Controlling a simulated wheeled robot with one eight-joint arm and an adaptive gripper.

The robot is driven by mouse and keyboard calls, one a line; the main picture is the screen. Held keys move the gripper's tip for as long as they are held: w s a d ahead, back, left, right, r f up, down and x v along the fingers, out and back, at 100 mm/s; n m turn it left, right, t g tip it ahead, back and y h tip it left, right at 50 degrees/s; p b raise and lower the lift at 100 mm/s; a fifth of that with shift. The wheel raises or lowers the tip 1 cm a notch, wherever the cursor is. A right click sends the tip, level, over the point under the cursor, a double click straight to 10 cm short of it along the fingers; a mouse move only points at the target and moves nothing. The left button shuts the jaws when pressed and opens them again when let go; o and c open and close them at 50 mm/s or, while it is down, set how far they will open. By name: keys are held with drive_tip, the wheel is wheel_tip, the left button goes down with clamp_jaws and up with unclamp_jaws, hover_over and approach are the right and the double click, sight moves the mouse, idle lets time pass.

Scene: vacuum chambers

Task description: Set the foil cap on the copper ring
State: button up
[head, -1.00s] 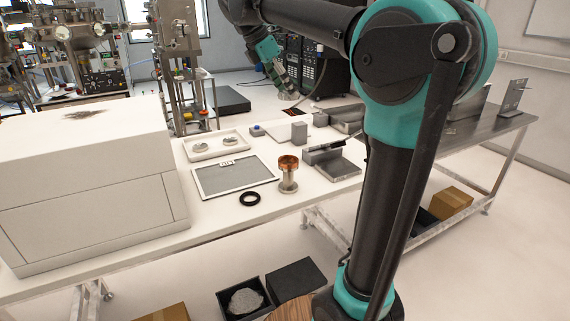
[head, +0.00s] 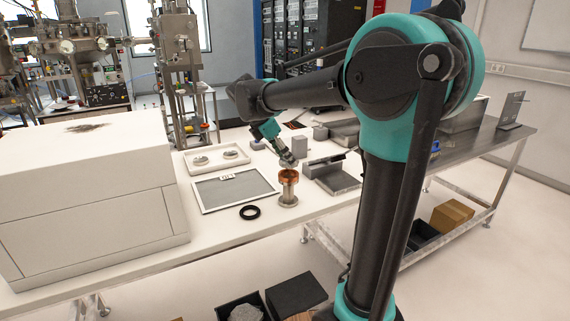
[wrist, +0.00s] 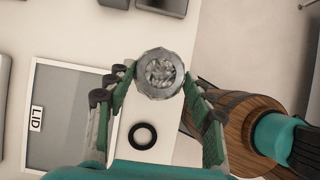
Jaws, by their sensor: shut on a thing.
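The foil cap (wrist: 160,73) is a round, crumpled silver piece between the fingertips of my gripper (wrist: 160,84) in the wrist view. My gripper is shut on its sides. In the head view, my gripper (head: 288,161) hangs just above the copper ring (head: 289,176), which sits on top of a short flanged metal post (head: 288,193) on the white bench. The gap between cap and ring is too small to judge. In the wrist view the cap hides the ring and post.
A black ring (head: 250,212) lies left of the post. A grey panel marked LID (head: 232,189) and a white tray (head: 188,172) with two silvery discs lie further left and back. A grey metal fixture (head: 332,178) stands close on the right.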

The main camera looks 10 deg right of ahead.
sight(282, 160)
drive_tip(key=shift+f, duration=1.3)
drive_tip(key=shift+f, duration=0.4)
drive_tip(key=o, duration=0.8)
drive_tip(key=shift+r, duration=0.5)
drive_tip(key=v, duration=1.2)
drive_tip(key=shift+f, duration=0.1)
